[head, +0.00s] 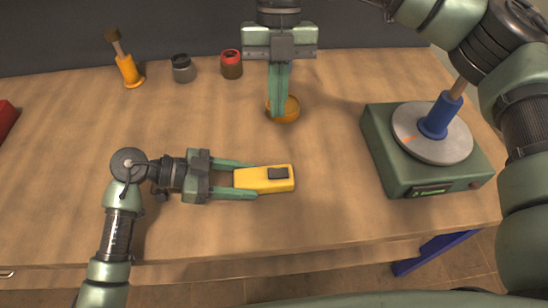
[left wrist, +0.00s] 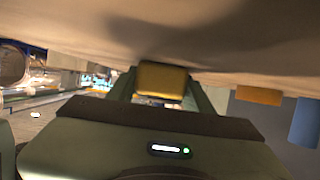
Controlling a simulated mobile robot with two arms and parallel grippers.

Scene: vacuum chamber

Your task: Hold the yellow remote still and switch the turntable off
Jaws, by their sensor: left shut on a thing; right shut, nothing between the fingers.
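The yellow remote (head: 262,180) lies on the wooden table, with a dark button patch (head: 278,174) near its right end. My left gripper (head: 245,179) is shut on the remote, one finger along each long side. The remote's yellow end also shows between the fingers in the left wrist view (left wrist: 162,82). The turntable (head: 390,160) is a green box at the right with a round grey plate, an orange mark and a blue-handled tool upright on it. A small green display is lit on its front. My right gripper (head: 278,112) is shut and empty, pointing down by an orange dish.
The orange dish (head: 288,108) is partly hidden by my right gripper. An orange holder with a brush (head: 129,70), a grey jar (head: 183,69) and a red jar (head: 231,64) stand at the back. A red object (head: 6,117) is at the left edge. Bare table lies between remote and turntable.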

